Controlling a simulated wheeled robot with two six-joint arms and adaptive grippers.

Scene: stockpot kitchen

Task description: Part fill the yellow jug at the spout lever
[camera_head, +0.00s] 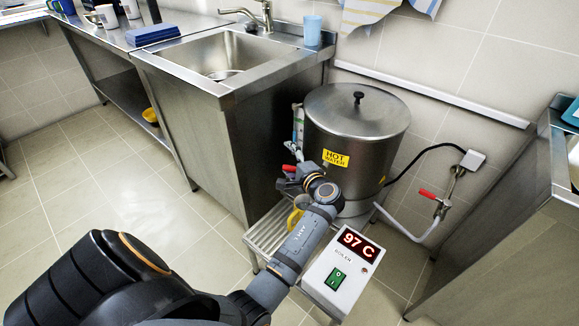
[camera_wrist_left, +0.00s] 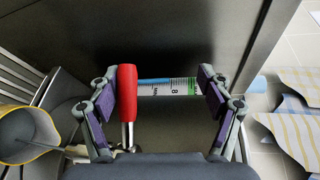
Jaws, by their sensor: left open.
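The yellow jug (camera_head: 297,216) stands on the slatted drip shelf below the boiler, mostly hidden behind my left arm. Its round open mouth shows at the left edge of the left wrist view (camera_wrist_left: 48,122); a grey spout end is over it, and I cannot tell any fill level. The red spout lever (camera_wrist_left: 127,92) stands upright between the fingers of my left gripper (camera_wrist_left: 160,92), close to the left finger. The gripper is open, and I cannot tell whether that finger touches the lever. In the head view my left gripper (camera_head: 288,180) is at the boiler's front-left. My right gripper is not in view.
The steel hot-water boiler (camera_head: 350,125) has a sight gauge (camera_wrist_left: 165,88) behind the lever. A control box (camera_head: 345,268) reads 97 C. Another red-handled valve (camera_head: 430,196) is at right. A sink cabinet (camera_head: 215,130) stands close on the left. Floor at left is clear.

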